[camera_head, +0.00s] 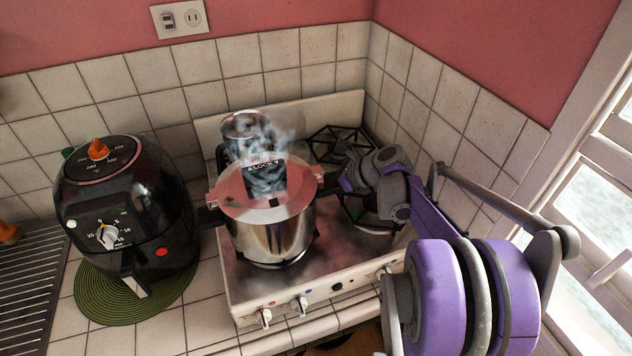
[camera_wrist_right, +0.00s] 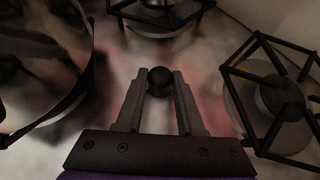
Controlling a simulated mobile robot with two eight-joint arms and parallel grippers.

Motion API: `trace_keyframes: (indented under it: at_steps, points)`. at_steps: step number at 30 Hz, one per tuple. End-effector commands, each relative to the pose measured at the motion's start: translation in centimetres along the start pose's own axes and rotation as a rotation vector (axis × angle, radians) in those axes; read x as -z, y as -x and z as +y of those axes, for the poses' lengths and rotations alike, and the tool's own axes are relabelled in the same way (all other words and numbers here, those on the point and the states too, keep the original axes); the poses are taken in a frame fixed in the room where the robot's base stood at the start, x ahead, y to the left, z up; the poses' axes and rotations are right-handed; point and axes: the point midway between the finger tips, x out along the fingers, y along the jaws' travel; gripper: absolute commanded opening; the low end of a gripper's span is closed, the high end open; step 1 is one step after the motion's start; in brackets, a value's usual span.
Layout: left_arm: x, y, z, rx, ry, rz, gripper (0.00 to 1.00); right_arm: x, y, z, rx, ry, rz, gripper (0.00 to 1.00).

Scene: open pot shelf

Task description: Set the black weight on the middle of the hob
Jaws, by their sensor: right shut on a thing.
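The black weight (camera_wrist_right: 160,81) is a small dark round piece between the fingertips of my right gripper (camera_wrist_right: 159,90) in the right wrist view. The gripper is shut on it. The pale hob (camera_head: 340,270) fills the middle of the head view. There my right gripper (camera_head: 345,181) reaches in from the right over the hob, just right of the pot's lid. The weight cannot be made out in the head view. I cannot tell whether it touches the hob. My left gripper is not in view.
A steel pot (camera_head: 270,238) with a pink lid stands front left on the hob. Another pot (camera_head: 240,126) is behind it, amid steam. Black burner grates (camera_head: 340,139) are at the right. A black air fryer (camera_head: 125,205) stands left of the hob. Tiled walls close the back and right.

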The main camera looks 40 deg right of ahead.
Motion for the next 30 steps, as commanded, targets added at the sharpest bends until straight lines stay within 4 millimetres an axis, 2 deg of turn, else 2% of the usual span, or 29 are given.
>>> trace_keyframes:
  at_steps: [3, 4, 9, 20, 23, 30]
  points:
    - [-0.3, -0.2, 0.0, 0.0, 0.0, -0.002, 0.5, 0.3, -0.2, 0.0, 0.0, 0.0, 0.001, 0.0]
    - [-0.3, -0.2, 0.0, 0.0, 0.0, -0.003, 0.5, 0.3, -0.2, 0.0, 0.0, 0.0, 0.001, 0.39]
    - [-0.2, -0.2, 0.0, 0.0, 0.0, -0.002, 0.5, 0.2, -0.1, 0.0, 0.0, 0.0, 0.0, 0.67]
    - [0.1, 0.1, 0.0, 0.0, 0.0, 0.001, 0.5, -0.1, 0.3, 0.0, 0.001, 0.0, 0.0, 0.67]
    - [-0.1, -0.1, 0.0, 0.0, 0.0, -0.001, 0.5, 0.0, 1.6, -0.1, 0.002, -0.002, 0.001, 0.67]
    - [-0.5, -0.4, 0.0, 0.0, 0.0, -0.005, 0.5, 0.1, 6.8, -0.1, 0.004, -0.003, 0.001, 0.67]
